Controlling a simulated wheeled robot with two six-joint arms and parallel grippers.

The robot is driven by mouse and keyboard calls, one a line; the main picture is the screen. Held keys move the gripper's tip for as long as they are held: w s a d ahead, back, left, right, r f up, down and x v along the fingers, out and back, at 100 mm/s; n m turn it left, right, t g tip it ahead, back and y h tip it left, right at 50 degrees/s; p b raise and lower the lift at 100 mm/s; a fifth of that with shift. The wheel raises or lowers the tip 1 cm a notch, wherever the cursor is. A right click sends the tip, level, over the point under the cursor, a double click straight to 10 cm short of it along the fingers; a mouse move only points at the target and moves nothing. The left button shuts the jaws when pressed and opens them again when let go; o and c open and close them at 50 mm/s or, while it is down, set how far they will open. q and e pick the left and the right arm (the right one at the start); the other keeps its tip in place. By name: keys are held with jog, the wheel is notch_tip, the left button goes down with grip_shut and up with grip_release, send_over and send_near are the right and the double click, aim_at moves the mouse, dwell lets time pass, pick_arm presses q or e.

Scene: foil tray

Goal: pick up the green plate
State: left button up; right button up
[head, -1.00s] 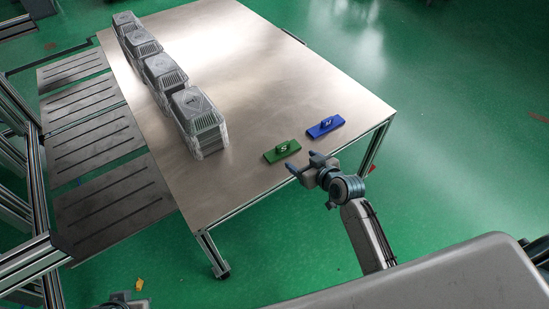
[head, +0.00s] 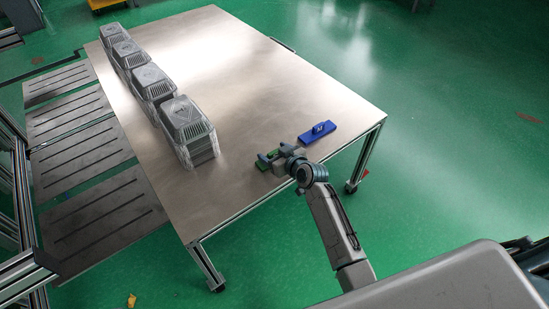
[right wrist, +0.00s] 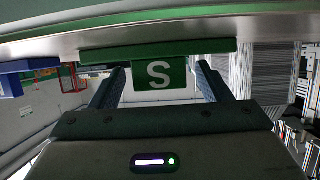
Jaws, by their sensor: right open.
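The green plate (head: 262,166) lies flat near the table's front right edge, partly hidden by my right gripper (head: 270,159). In the right wrist view the green plate (right wrist: 110,54) shows with its raised green handle, marked with a white S. My right gripper (right wrist: 160,88) is open, with one finger on each side of the handle. Clear gaps show between the handle and both fingers. My left gripper is out of view.
A blue plate (head: 318,133) with its own handle lies just right of the green plate. Several stacks of grey trays (head: 187,127) stand in a row along the table's left side. The middle of the metal table (head: 250,85) is clear.

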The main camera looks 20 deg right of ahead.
jog(key=shift+c, duration=0.4)
jog(key=c, duration=1)
jog(key=shift+r, duration=0.15)
